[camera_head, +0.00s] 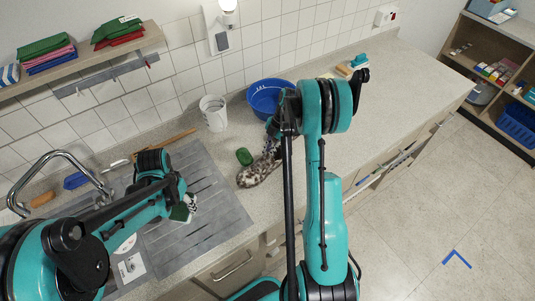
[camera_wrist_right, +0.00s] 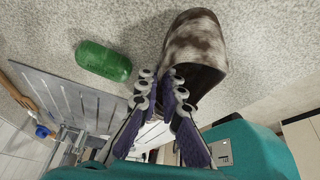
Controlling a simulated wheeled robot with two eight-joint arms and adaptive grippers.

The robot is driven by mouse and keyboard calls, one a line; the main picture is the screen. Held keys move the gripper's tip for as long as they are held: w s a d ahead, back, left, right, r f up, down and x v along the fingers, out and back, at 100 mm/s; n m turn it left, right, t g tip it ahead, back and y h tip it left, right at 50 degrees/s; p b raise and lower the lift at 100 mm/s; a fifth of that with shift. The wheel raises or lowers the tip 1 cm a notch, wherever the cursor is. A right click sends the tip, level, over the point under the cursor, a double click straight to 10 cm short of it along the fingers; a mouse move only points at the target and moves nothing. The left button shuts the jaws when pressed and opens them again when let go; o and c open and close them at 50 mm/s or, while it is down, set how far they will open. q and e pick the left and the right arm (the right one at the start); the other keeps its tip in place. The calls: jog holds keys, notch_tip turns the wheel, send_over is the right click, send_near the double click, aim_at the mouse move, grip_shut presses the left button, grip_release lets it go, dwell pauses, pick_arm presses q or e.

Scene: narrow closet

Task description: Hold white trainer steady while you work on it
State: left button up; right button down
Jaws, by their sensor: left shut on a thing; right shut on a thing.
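The white trainer (camera_head: 262,168), blotched with brown dirt, lies on the counter at the right of the grey draining board. It also shows in the right wrist view (camera_wrist_right: 195,40), toe pointing up the picture. My right gripper (camera_wrist_right: 162,82) is shut on the rim of its opening, with a finger on each side of the wall. In the head view my right arm hides the heel end. My left gripper (camera_head: 186,206) is over the draining board, apart from the trainer, shut on a small dark green and white thing (camera_head: 190,204) that I cannot identify for sure.
A green rounded block (camera_head: 244,156) lies just left of the trainer. A blue basin (camera_head: 264,96) and a white cup (camera_head: 212,113) stand behind. The draining board (camera_head: 215,215) and tap (camera_head: 60,155) are at left. The counter at right is mostly clear.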

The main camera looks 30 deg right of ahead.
jog(key=shift+f, duration=0.2)
jog(key=shift+f, duration=0.6)
dwell(0.9)
pick_arm(q)
jog(key=o, duration=1)
jog(key=c, duration=0.7)
jog(key=shift+c, duration=0.2)
